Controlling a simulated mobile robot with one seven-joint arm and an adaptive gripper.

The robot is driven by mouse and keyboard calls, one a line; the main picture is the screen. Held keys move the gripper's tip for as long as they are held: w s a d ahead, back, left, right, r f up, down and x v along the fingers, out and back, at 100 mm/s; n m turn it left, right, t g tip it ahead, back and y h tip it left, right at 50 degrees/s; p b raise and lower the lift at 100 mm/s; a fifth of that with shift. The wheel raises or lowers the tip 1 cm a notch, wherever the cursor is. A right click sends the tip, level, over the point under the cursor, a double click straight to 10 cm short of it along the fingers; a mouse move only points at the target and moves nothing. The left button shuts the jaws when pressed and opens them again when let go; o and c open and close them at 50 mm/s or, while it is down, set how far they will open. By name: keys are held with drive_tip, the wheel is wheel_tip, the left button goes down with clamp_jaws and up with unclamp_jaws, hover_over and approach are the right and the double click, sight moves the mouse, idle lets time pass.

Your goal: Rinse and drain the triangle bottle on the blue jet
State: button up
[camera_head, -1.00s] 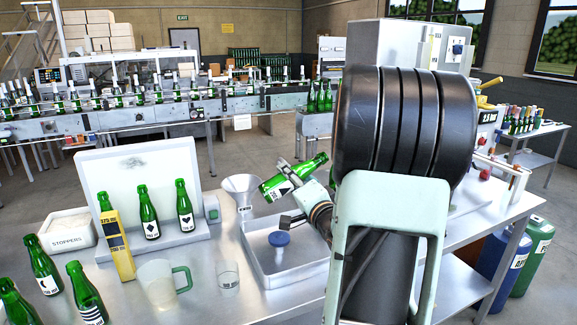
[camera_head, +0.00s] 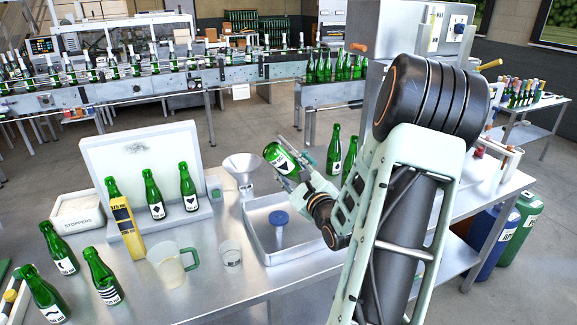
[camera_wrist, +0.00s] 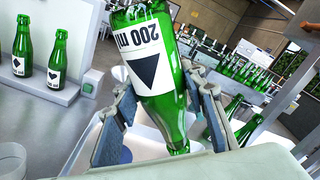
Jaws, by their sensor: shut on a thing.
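The triangle bottle (camera_head: 273,152) is green with a white label and a black triangle. My gripper (camera_head: 293,168) is shut on it. In the wrist view the bottle (camera_wrist: 178,118) is tilted, base up and neck down, its "200 ml" print upside down, between the two fingers of my gripper (camera_wrist: 160,92). In the head view its neck is hidden by my gripper. The blue jet (camera_head: 279,217) is a round blue head in a shallow metal tray (camera_head: 262,248). The bottle is above and apart from it, over the tray's back edge. In the wrist view the jet is mostly hidden behind the left finger.
A steel funnel (camera_head: 241,170) stands behind the tray. A glass (camera_head: 230,254) and a green-handled jug (camera_head: 170,268) stand left of it. Several labelled green bottles stand further left, around a white stand (camera_head: 140,150). Two green bottles (camera_head: 334,150) stand behind my arm.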

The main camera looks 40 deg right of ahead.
drive_tip(key=m, duration=0.5)
drive_tip(key=shift+d+f+m, duration=0.1)
drive_tip(key=shift+f+m, duration=0.05)
drive_tip(key=shift+m, duration=0.95)
drive_tip(key=shift+r+m, duration=0.2)
drive_tip(key=shift+m, duration=0.1)
drive_tip(key=shift+s, duration=0.1)
